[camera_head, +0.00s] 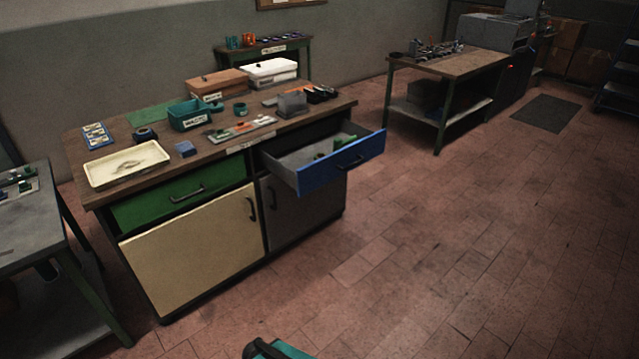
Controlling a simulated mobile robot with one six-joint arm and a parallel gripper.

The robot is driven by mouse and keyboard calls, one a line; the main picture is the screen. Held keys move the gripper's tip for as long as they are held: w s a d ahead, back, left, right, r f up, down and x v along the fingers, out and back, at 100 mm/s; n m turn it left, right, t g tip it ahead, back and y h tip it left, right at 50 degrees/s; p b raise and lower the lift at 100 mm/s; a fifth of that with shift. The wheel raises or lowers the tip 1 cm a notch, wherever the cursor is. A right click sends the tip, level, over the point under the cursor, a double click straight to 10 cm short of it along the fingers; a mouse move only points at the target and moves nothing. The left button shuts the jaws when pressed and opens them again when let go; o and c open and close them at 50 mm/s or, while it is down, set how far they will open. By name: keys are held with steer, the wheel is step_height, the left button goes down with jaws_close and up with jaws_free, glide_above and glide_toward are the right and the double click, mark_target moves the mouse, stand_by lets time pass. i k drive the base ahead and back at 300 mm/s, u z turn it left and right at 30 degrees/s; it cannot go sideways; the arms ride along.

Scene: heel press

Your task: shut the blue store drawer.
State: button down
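The blue store drawer (342,172) stands pulled out of the right side of the wooden-topped workbench (215,150). Its blue front is well away from the bench face and has a dark handle (350,163). My gripper does not show in this view.
Below are a cream cupboard door (195,250) and a grey one (300,208), both shut. The floor (430,250) before and right of the drawer is clear. A grey table (30,225) stands at the left. A second bench (455,66) stands behind right. A teal object (275,349) shows at the bottom edge.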

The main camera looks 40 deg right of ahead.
mark_target(290, 158)
steer(key=i, duration=0.9)
steer(key=u, duration=0.05)
